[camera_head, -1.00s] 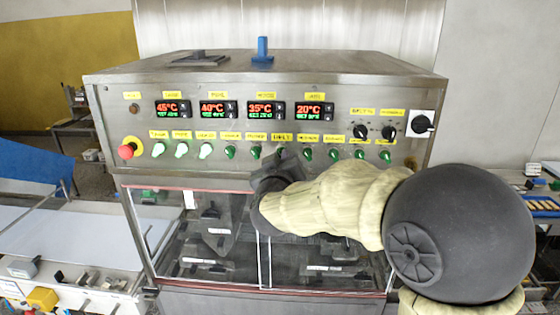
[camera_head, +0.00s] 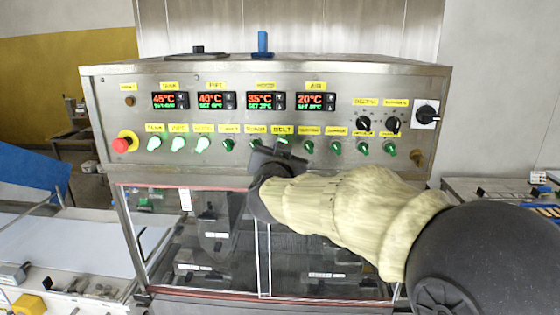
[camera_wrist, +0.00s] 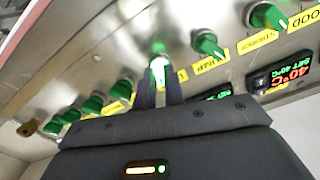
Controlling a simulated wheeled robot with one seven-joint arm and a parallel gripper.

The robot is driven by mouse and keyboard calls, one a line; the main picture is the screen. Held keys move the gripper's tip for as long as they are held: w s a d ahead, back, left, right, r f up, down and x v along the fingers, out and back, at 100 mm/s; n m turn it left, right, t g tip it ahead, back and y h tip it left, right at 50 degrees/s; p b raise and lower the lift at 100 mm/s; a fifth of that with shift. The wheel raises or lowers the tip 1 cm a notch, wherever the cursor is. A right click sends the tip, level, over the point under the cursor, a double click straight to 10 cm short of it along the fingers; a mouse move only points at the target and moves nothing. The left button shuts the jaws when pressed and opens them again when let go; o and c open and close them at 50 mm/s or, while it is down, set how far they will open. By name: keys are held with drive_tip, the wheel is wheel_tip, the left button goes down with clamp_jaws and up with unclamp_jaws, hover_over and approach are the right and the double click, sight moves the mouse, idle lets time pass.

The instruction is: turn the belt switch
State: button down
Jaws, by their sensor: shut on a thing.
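The belt switch is a knob under the yellow BELT label (camera_head: 283,130) on the steel control panel. In the head view my gripper (camera_head: 280,150) covers most of it. In the wrist view the belt switch (camera_wrist: 160,66) shows as a bright, pale green knob between the tips of my two dark fingers (camera_wrist: 160,88). The fingers are shut on it from both sides. Its exact turn angle is hard to tell behind the fingers.
Other green knobs flank the belt switch closely, such as the one on its left (camera_head: 228,145) and right (camera_head: 308,147). A red emergency stop button (camera_head: 121,145) is at far left. Black dials (camera_head: 363,123) are at right. Temperature displays (camera_head: 265,100) sit above.

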drive_tip(key=shift+f+m+b, duration=0.15)
drive_tip(key=shift+m+b, duration=0.5)
drive_tip(key=shift+m, duration=0.65)
drive_tip(key=c, duration=1.5)
unclamp_jaws()
drive_tip(key=s+b, duration=0.1)
drive_tip(key=s, duration=0.4)
drive_tip(key=s+b, duration=0.1)
drive_tip(key=s, duration=0.5)
drive_tip(key=s+b, duration=0.1)
drive_tip(key=s, duration=0.5)
drive_tip(key=shift+s+a, duration=0.15)
drive_tip(key=shift+a, duration=0.15)
